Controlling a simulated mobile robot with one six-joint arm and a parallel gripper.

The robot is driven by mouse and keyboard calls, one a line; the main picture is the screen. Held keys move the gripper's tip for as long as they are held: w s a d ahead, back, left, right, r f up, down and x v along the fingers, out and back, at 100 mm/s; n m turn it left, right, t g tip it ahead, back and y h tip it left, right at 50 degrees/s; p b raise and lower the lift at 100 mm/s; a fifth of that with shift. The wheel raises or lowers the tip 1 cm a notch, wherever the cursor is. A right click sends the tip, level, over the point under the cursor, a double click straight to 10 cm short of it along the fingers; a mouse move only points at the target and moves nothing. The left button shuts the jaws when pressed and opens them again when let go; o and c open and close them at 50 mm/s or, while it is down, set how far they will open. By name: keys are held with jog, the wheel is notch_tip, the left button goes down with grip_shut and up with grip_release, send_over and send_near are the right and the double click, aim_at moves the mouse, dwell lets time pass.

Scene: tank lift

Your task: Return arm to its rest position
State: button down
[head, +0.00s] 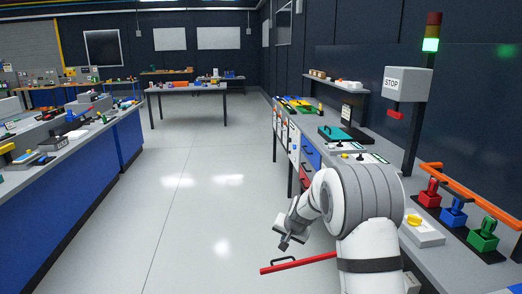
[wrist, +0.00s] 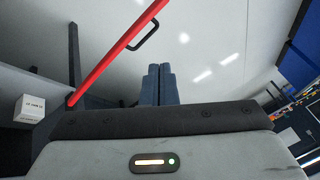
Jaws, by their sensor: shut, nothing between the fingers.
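My arm reaches forward from the lower right of the head view, bent at a large grey joint. My gripper (head: 284,243) hangs low over the floor, left of the right-hand bench. In the wrist view my gripper (wrist: 157,70) has its two dark blue fingers side by side, with nothing between them. A red bar (head: 300,262) with a black handle lies just below my gripper in the head view. The bar also crosses the upper left of the wrist view (wrist: 108,58). I cannot tell how far the bar is from my fingers.
The right bench (head: 445,245) holds red, blue and green devices, an orange rail (head: 470,190) and a STOP box (head: 407,84). A stack light (head: 431,40) glows green. A blue-fronted bench (head: 85,165) stands left. The pale floor (head: 185,205) between is clear.

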jog(key=s+d+r+n+g, duration=0.1)
jog(key=s+r, duration=0.5)
jog(key=s, duration=0.3)
jog(key=s+d+r+n, duration=0.1)
jog(key=s+d+r, duration=0.1)
jog(key=s+r, duration=0.55)
jog(key=s+d+n+g+h, duration=0.2)
jog(key=s+d, duration=0.1)
jog(key=s, duration=2.1)
jog(key=shift+d+f, duration=0.15)
jog(key=shift+d, duration=0.05)
